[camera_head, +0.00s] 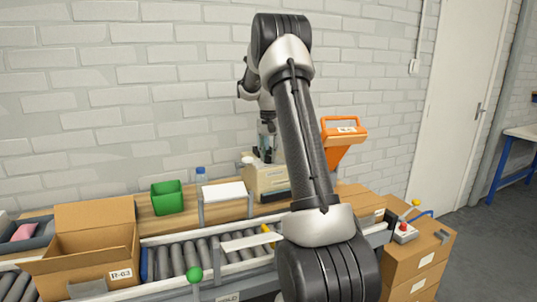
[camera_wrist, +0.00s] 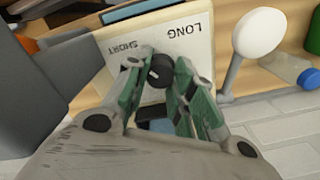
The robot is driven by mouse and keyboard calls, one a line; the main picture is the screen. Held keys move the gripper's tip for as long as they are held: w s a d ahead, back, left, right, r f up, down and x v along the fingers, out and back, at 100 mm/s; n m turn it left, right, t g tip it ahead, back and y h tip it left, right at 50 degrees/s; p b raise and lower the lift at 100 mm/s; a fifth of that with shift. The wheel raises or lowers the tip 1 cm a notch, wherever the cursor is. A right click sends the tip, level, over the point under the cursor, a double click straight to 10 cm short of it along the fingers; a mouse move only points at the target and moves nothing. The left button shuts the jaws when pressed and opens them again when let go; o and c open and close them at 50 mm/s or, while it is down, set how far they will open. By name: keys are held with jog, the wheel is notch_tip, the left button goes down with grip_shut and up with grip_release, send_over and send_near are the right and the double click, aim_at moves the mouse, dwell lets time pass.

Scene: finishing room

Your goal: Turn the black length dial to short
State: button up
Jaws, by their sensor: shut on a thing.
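The black length dial (camera_wrist: 159,71) is on the cream front panel of a dispenser box (camera_wrist: 118,45), with the printed words SHORT and LONG above it in the wrist view. My gripper (camera_wrist: 160,76) has its green-padded fingers closed on either side of the dial. The fingers hide part of the dial, so its exact pointing is hard to tell. In the head view the box (camera_head: 257,180) stands on the wooden bench, with my gripper (camera_head: 267,150) over it; the dial cannot be made out there.
A white round paddle (camera_wrist: 257,32) and a clear bottle with a blue cap (camera_wrist: 293,69) are to the right in the wrist view. An orange hopper (camera_head: 340,145), green bin (camera_head: 167,197), open cardboard box (camera_head: 92,240) and roller conveyor (camera_head: 205,250) surround the bench.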

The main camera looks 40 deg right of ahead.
jog(key=shift+n, duration=1)
jog(key=o, duration=1.1)
jog(key=shift+c, duration=0.2)
notch_tip(320, 180, up, 12)
